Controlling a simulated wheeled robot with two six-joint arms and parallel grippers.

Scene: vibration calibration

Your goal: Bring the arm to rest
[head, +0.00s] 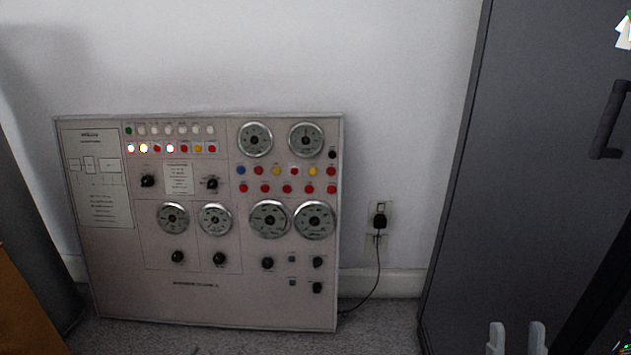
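My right gripper (516,338) shows at the bottom edge, right of the middle. Its two pale fingertips point up and stand apart with a gap between them. Nothing shows between the fingertips; the rest of the gripper is cut off by the frame. My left gripper is not in the head view. A grey control panel (190,305) stands on the floor against the wall, with round gauges, coloured buttons and black knobs. A few lamps in its upper left glow. The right gripper is to the right of the panel and apart from it in the picture.
A dark grey cabinet (530,170) with a black handle (609,120) fills the right side. A black plug (379,221) sits in a wall socket (378,207), its cable running down behind the panel. A brown wooden edge (25,305) is at lower left. Carpet (385,325) shows between panel and cabinet.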

